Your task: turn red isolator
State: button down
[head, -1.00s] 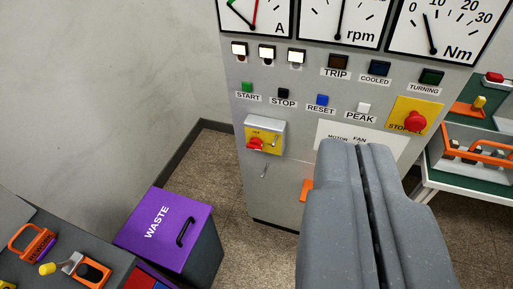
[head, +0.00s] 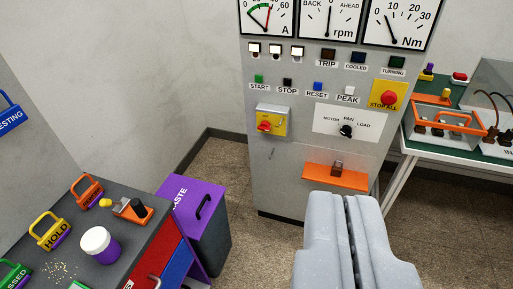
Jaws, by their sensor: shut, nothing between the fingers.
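The red isolator (head: 265,126) is a small red handle on a yellow plate, on a grey box at the left of the control panel (head: 275,185). It lies below the START and STOP buttons. Its exact handle angle is too small to tell. My gripper (head: 348,198) is shut and empty at the lower right of the view. It is below and to the right of the isolator in the picture, apart from it, and its fingers lie side by side.
A red STOP ALL button (head: 389,98) and a black selector knob (head: 346,131) sit right of the isolator. An orange ledge (head: 335,178) juts out below. A purple waste bin (head: 190,197) and a cluttered bench (head: 115,255) stand at left. A green table (head: 445,143) is at right.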

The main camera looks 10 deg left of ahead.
aim_at(265, 126)
jog(key=k, duration=0.3)
jog(key=u, duration=0.2)
jog(key=i, duration=1)
jog(key=z, duration=0.15)
jog(key=k, duration=0.4)
jog(key=u, duration=0.55)
jog(key=i, duration=1)
jog(key=z, duration=0.45)
